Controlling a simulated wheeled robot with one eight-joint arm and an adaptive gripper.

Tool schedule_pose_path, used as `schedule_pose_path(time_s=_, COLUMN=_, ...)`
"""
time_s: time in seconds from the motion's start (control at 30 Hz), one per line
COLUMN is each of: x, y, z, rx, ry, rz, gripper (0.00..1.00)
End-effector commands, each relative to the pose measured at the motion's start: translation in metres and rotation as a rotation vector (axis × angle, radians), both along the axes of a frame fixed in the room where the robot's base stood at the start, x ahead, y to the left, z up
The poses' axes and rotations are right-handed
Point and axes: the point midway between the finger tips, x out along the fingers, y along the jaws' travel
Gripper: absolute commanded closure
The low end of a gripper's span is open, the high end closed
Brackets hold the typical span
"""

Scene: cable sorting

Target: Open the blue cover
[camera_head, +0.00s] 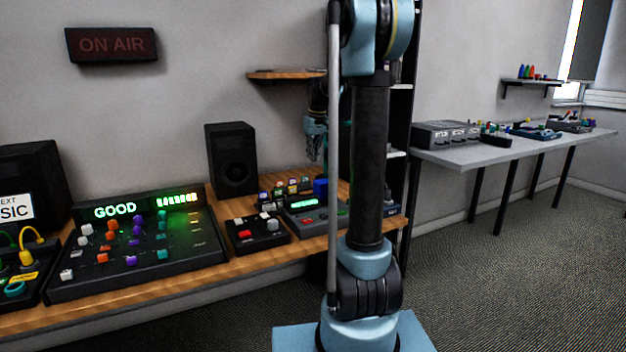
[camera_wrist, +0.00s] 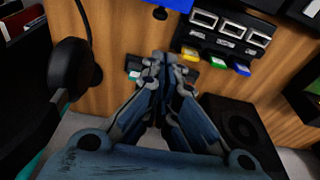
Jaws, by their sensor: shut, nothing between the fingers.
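A small blue block that looks like the blue cover (camera_head: 321,187) stands on the wooden desk, at the right end of a row of small colored items. A blue piece (camera_wrist: 176,4), likely the same cover, is cut off by the top edge of the wrist view. Whether the cover is open or closed I cannot tell.
A black speaker (camera_head: 231,160) stands left of my gripper; it also shows in the wrist view (camera_wrist: 240,128). A device with white displays (camera_wrist: 228,30) and colored tabs lies close by. A mixer (camera_head: 140,245) and a small black button box (camera_head: 257,233) sit on the desk (camera_head: 200,277).

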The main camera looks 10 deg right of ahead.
Motion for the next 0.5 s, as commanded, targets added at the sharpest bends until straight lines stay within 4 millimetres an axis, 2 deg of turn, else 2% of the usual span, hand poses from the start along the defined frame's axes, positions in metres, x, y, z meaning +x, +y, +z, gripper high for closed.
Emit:
schedule_pose_path(time_s=0.03, x=0.009, y=0.000, z=-0.001, rx=0.000, ry=0.000, rz=0.005, gripper=1.00)
schedule_pose_path(time_s=0.13, x=0.020, y=0.000, z=-0.003, rx=0.000, ry=0.000, rz=0.013, gripper=1.00)
schedule_pose_path(time_s=0.33, x=0.026, y=0.001, z=-0.011, rx=0.001, ry=0.000, rz=0.017, gripper=1.00)
schedule_pose_path(time_s=0.5, x=0.030, y=0.003, z=-0.034, rx=0.001, ry=0.000, rz=0.017, gripper=1.00)
